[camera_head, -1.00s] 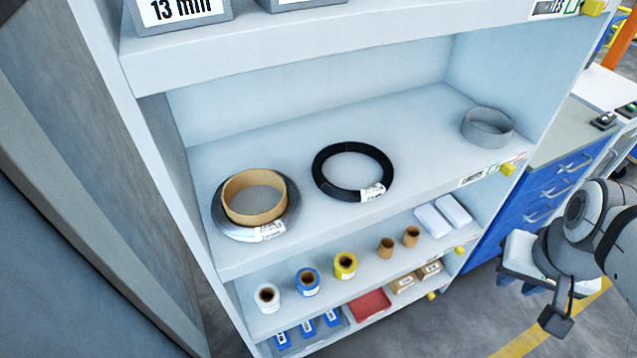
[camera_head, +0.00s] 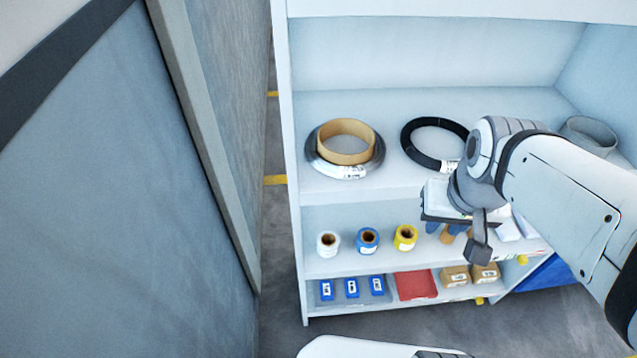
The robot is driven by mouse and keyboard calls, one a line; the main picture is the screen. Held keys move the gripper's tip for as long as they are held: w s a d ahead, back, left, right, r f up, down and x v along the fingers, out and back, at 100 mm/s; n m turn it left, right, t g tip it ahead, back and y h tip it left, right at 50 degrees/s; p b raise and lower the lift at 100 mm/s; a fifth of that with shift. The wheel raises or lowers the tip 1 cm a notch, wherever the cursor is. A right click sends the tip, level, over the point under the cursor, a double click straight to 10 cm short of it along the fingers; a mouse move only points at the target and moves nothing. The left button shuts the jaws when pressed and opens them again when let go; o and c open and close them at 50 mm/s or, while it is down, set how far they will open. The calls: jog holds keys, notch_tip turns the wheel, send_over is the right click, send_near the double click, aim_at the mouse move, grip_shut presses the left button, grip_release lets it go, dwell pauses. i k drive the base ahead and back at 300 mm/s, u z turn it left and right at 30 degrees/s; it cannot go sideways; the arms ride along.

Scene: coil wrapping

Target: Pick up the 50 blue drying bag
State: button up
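Several small blue packets with white labels stand in a grey tray on the bottom shelf at the lower left: a left one (camera_head: 326,290), a middle one (camera_head: 351,287) and a right one (camera_head: 377,285). The label print is too small to read. My gripper (camera_head: 445,229) is in front of the shelf, above and right of the packets and apart from them. My arm hides part of the shelf's right side.
A red tray (camera_head: 416,286) and cardboard boxes (camera_head: 470,276) sit right of the packets. White (camera_head: 328,245), blue (camera_head: 368,241) and yellow (camera_head: 405,238) rolls stand one shelf above. Coils (camera_head: 346,150) lie higher up. A grey wall panel (camera_head: 225,130) stands left; floor shows between.

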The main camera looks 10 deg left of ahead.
aim_at(325, 288)
jog(key=u, duration=0.1)
jog(key=k, duration=1.55)
jog(key=u, duration=0.35)
jog(key=i, duration=1.7)
jog(key=u, duration=0.1)
jog(key=k, duration=0.45)
jog(key=z, duration=0.1)
